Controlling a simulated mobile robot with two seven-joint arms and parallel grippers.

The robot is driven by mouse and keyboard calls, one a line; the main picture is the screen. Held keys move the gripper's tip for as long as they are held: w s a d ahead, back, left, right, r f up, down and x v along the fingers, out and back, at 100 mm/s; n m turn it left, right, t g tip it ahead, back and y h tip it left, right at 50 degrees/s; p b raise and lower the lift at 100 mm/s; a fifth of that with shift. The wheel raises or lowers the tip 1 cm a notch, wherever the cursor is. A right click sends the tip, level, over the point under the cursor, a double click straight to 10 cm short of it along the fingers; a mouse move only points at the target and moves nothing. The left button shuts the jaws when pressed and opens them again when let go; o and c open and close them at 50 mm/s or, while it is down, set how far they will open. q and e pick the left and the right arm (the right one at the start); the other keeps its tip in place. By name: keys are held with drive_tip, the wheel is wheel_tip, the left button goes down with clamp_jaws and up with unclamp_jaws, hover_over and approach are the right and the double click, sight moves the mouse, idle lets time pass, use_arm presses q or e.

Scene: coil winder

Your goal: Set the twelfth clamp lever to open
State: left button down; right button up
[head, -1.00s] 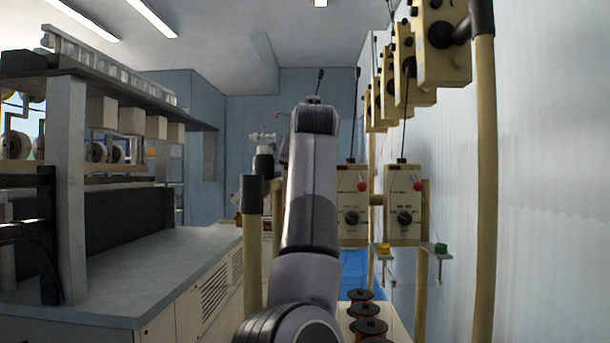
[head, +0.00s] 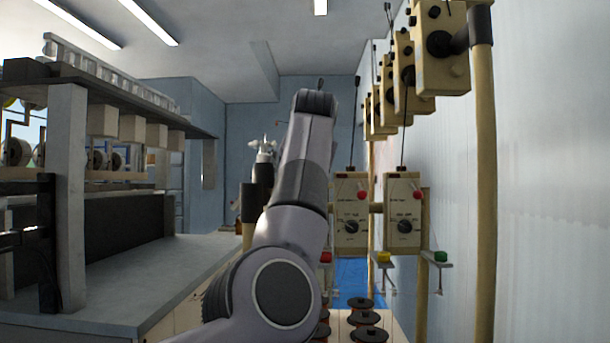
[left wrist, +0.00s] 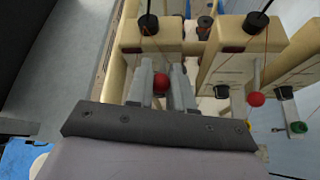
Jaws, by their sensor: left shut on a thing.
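In the left wrist view, my left gripper (left wrist: 162,88) is shut on a round red knob (left wrist: 160,82). The knob is in front of a cream box (left wrist: 158,36) with a dark post on top. A second red knob (left wrist: 256,99) is by the neighbouring box (left wrist: 240,38) to the right, apart from my gripper. In the head view my own arm hides the left gripper and the held knob. Two cream boxes with dials, a left one (head: 351,208) and a right one (head: 404,208), each show a red knob there. I cannot tell which lever is the twelfth. My right gripper is out of view.
Cream posts, one a near upright (head: 484,180), stand close on the right before the wall. Dark spools (head: 367,318) sit low in front. A yellow piece (head: 384,257) and a green piece (head: 441,256) are on small brackets. A grey bench (head: 150,280) fills the left.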

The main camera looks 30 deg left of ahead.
use_arm(q)
drive_tip(key=c, duration=1)
unclamp_jaws()
drive_tip(key=shift+c, duration=0.2)
drive_tip(key=shift+s+d+r+b, duration=0.2)
drive_tip(key=shift+s+d+b, duration=0.1)
drive_tip(key=shift+s, duration=0.05)
drive_tip(key=b+v, duration=0.1)
drive_tip(key=v, duration=0.5)
